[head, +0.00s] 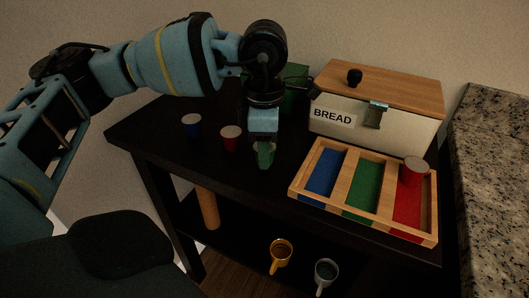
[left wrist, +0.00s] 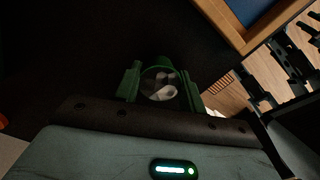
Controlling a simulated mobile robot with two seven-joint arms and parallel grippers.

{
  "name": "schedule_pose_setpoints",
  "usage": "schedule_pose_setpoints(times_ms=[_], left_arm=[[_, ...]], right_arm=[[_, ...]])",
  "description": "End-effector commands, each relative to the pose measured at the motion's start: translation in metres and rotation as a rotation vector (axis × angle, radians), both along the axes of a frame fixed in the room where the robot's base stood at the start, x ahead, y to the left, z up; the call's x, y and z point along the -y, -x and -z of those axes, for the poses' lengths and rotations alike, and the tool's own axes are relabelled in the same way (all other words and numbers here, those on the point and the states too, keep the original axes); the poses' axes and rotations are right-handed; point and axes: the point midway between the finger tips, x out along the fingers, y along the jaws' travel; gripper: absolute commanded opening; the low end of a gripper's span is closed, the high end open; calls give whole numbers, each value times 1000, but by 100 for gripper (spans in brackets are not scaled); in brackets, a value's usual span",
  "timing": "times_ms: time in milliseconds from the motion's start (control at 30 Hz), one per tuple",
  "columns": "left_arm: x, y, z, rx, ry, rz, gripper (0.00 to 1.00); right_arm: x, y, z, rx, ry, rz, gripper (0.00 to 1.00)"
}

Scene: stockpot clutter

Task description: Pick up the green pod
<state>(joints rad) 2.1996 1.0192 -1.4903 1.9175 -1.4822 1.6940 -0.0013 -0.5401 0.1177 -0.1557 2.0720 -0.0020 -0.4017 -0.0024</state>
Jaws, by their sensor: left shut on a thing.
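My left gripper (head: 264,160) points down over the dark table, left of the sorting tray. It is shut on the green pod, whose pale, shiny lid (left wrist: 160,84) shows between the two green fingers in the left wrist view. In the head view the fingers mostly hide the pod. I cannot tell whether the pod still touches the table. My right gripper is not in view.
A blue pod (head: 191,126) and a red pod (head: 230,139) stand left of the gripper. The wooden tray (head: 357,229) has blue, green and red compartments; a red pod (head: 414,172) stands in the red one. A bread box (head: 395,122) is behind. Mugs sit below.

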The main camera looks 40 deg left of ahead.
Motion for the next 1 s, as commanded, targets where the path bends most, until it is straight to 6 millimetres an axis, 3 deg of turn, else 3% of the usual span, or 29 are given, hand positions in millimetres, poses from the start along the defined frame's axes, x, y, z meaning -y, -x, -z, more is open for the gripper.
schedule_pose_setpoints(times_ms=[467,733,1000], left_arm=[[0,0,-6,1,0,0,18],[1,-1,-38,3,2,2,18],[27,50,-39,0,-1,8,18]], right_arm=[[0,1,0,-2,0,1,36],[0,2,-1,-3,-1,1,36],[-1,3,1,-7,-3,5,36]])
